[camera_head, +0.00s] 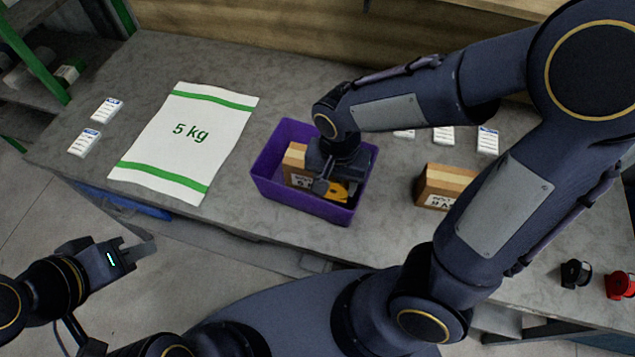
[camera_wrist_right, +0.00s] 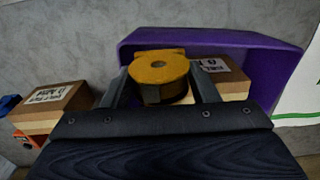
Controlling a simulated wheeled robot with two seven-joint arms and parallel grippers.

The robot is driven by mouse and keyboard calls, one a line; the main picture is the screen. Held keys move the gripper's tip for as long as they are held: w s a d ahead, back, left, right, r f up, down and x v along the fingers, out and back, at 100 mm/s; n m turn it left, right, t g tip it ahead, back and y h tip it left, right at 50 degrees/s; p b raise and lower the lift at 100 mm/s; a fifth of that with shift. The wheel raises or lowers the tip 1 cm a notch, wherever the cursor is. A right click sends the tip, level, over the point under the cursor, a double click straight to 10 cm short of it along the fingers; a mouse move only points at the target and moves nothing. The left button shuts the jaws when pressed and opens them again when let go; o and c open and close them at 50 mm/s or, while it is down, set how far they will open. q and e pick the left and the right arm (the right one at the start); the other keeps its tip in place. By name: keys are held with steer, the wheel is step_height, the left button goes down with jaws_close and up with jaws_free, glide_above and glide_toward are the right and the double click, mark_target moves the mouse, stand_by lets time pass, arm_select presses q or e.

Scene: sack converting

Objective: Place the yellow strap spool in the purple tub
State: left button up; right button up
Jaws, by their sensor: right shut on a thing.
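The purple tub (camera_head: 275,187) stands on the grey table, and it also shows in the right wrist view (camera_wrist_right: 270,45). My right gripper (camera_head: 330,185) reaches down into the tub. It is shut on the yellow strap spool (camera_head: 337,192), which shows between its two fingers in the right wrist view (camera_wrist_right: 160,72). I cannot tell whether the spool touches the tub floor. A brown labelled box (camera_head: 295,160) is inside the tub beside the spool. My left gripper (camera_head: 140,252) is in front of the table, away from the tub; its finger opening is unclear.
A white 5 kg sack (camera_head: 185,140) lies flat left of the tub. Another brown labelled box (camera_head: 440,185) stands to the right. White labelled packs (camera_head: 84,142) lie at the left and back. A black spool (camera_head: 575,273) and a red one (camera_head: 619,285) are at far right.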

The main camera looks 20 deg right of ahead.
steer(key=shift+w+a+f, duration=0.25)
steer(key=shift+w+f, duration=0.6)
steer(key=shift+f, duration=0.65)
steer(key=shift+w+a+f, duration=0.25)
steer(key=shift+w+f, duration=0.55)
steer(key=shift+f, duration=0.75)
steer(key=shift+w+a+f, duration=0.25)
steer(key=shift+w+f, duration=0.6)
steer(key=shift+f, duration=0.65)
steer(key=shift+f+b, duration=0.65)
steer(key=o, duration=1)
steer(key=shift+r, duration=0.1)
